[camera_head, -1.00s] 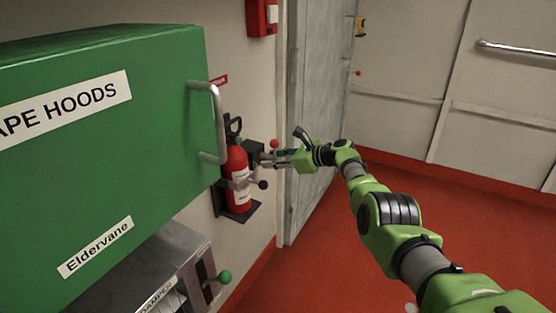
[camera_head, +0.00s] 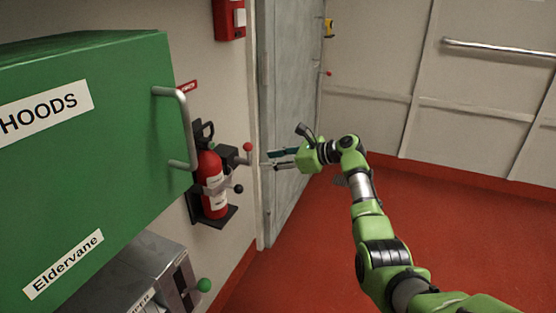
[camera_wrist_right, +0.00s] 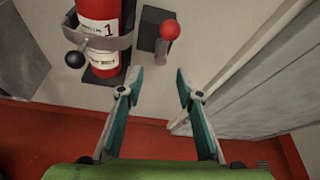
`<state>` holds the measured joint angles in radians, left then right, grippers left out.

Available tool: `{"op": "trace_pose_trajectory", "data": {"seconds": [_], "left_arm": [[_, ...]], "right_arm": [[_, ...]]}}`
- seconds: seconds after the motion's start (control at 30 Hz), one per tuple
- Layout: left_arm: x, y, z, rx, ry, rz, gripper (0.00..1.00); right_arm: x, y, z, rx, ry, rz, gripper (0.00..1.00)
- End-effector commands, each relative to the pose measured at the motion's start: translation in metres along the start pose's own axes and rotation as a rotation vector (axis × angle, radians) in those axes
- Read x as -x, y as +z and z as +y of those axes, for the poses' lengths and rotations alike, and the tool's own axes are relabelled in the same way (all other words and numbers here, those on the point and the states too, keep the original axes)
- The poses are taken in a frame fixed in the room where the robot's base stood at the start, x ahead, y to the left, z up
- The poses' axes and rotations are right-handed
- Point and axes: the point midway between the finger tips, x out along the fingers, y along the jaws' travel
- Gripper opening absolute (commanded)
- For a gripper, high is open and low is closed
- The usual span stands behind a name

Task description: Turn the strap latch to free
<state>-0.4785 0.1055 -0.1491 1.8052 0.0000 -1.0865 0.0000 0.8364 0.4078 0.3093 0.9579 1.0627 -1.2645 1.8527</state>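A red fire extinguisher (camera_head: 211,167) stands upright in a black wall bracket (camera_head: 215,217). A grey strap (camera_head: 214,187) runs around its body; it also shows in the right wrist view (camera_wrist_right: 113,43). A black ball knob (camera_head: 238,188) sits at the strap's side, and shows in the right wrist view too (camera_wrist_right: 75,60). A red ball knob (camera_head: 248,147) on a dark wall block (camera_wrist_right: 153,25) is beside the extinguisher. I cannot tell which knob belongs to the latch. My right gripper (camera_head: 268,160) is open and empty, apart from both knobs. My left gripper is out of view.
A green cabinet (camera_head: 95,165) with a metal handle (camera_head: 183,125) fills the left. Below it is a grey box with a green knob (camera_head: 204,285). A grey door (camera_head: 290,110) stands close behind my right gripper. The red floor (camera_head: 300,270) at right is clear.

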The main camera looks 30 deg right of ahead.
Motion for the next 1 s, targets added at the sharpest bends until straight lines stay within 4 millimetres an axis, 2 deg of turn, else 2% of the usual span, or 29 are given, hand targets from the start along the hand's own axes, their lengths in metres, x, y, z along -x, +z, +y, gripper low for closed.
{"op": "trace_pose_trajectory", "data": {"seconds": [0.1,0.23,0.77,0.87,0.97,1.0], "left_arm": [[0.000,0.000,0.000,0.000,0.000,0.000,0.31],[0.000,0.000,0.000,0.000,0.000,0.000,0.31],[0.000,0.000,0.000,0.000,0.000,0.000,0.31],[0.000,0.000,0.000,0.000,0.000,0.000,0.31],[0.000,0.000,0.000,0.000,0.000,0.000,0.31],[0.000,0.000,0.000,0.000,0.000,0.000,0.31]], "right_arm": [[0.014,-0.001,0.000,0.001,-0.001,0.001,0.33],[0.021,0.000,0.000,0.000,-0.001,0.001,0.33],[0.021,-0.001,0.001,0.002,0.000,0.003,0.33],[0.015,-0.016,0.009,0.040,0.007,0.035,0.33],[0.004,-0.055,0.031,0.153,0.028,0.117,0.33],[-0.002,-0.077,0.045,0.221,0.045,0.163,0.33]]}}
